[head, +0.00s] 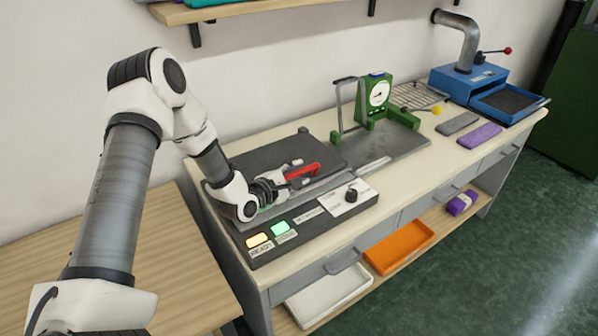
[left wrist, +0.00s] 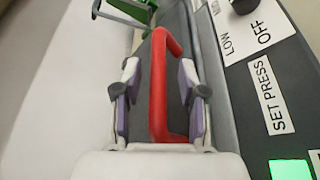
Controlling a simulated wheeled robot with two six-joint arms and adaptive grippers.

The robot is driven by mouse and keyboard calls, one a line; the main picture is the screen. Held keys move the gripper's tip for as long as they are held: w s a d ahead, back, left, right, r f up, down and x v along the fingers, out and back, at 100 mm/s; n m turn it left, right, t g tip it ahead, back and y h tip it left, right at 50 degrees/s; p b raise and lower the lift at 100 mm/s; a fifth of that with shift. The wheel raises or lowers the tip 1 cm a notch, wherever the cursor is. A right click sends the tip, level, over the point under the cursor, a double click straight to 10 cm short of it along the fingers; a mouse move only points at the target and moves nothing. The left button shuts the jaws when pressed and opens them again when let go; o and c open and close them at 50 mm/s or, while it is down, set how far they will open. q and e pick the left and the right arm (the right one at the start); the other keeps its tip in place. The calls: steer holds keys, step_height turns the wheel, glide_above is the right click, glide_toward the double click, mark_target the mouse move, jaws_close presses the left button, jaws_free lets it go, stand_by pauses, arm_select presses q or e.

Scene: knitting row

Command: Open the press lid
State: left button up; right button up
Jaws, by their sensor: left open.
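The press has a dark flat lid (head: 262,152) that lies down, at the left end of the bench. A red handle (head: 308,170) is on the lid's front side; it also shows in the left wrist view (left wrist: 158,92). My left gripper (head: 293,177) is at the handle, with its fingers open. In the left wrist view the two fingers (left wrist: 158,80) stand on either side of the red bar, with gaps visible between them and it. My right gripper is in neither view.
A control strip with a lit yellow button (head: 258,240), a lit green button (head: 283,229) and a knob (head: 351,193) runs along the front. A green dial gauge (head: 377,93) stands to the right. A wall shelf (head: 235,10) hangs above.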

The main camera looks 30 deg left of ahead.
arm_select(q)
steer(key=shift+w+f, duration=0.1)
steer(key=shift+w, duration=0.2)
steer(key=shift+s, duration=0.25)
jaws_close()
steer(key=shift+r, duration=0.2)
